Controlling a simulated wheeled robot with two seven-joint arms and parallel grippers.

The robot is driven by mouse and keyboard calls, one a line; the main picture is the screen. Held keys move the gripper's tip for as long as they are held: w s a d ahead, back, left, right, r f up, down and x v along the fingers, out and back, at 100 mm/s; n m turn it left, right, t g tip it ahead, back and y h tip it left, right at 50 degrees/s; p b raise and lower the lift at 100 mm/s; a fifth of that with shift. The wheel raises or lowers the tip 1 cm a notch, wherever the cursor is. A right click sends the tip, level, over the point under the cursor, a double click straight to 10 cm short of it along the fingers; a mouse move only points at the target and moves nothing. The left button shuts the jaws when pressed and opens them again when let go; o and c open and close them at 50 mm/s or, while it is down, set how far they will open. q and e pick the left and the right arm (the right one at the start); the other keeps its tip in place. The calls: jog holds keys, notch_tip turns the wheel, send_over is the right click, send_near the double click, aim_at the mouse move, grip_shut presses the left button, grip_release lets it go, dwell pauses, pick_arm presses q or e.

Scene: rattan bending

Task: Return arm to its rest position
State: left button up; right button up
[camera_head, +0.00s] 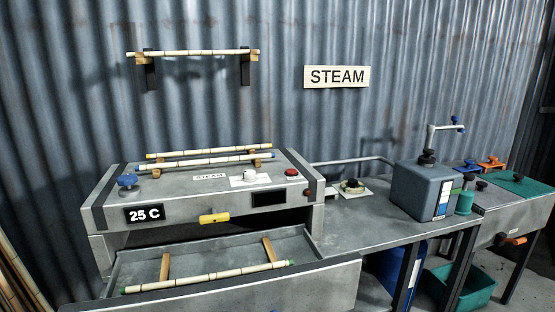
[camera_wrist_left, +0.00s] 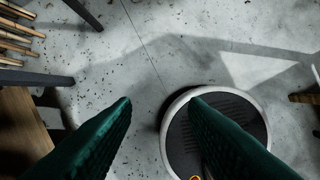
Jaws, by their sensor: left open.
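My left gripper (camera_wrist_left: 160,103) shows in the left wrist view as two dark green fingers spread wide apart. It is open and nothing is between the fingers. It points down at the grey concrete floor (camera_wrist_left: 110,50), with my round base below the right finger. No arm or gripper shows in the head view, so my right gripper is out of sight.
A steam box (camera_head: 180,208) reading 25 C has its drawer (camera_head: 330,279) pulled out, with a rattan pole (camera_head: 210,277) on wooden rests. Two poles (camera_head: 205,162) lie on top. A grey tank (camera_head: 420,190) stands right. Sticks (camera_wrist_left: 18,30) lie at the wrist view's upper left.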

pick_arm(q)
jog(key=s+a+f+b, duration=0.1)
jog(key=s+f, duration=0.5)
jog(key=f, duration=0.3)
jog(key=s+a+f+g+b, duration=0.1)
jog(key=s+f+b, duration=0.1)
jog(key=s+f, duration=0.4)
jog(key=s+a+f+b, duration=0.1)
jog(key=s+f, duration=0.5)
jog(key=f, duration=0.6)
jog(key=shift+s+f+g+b, duration=0.15)
jog(key=shift+f+g+b, duration=0.15)
jog(key=shift+b, duration=0.25)
jog(key=shift+a+r, duration=0.1)
jog(key=shift+c, duration=0.3)
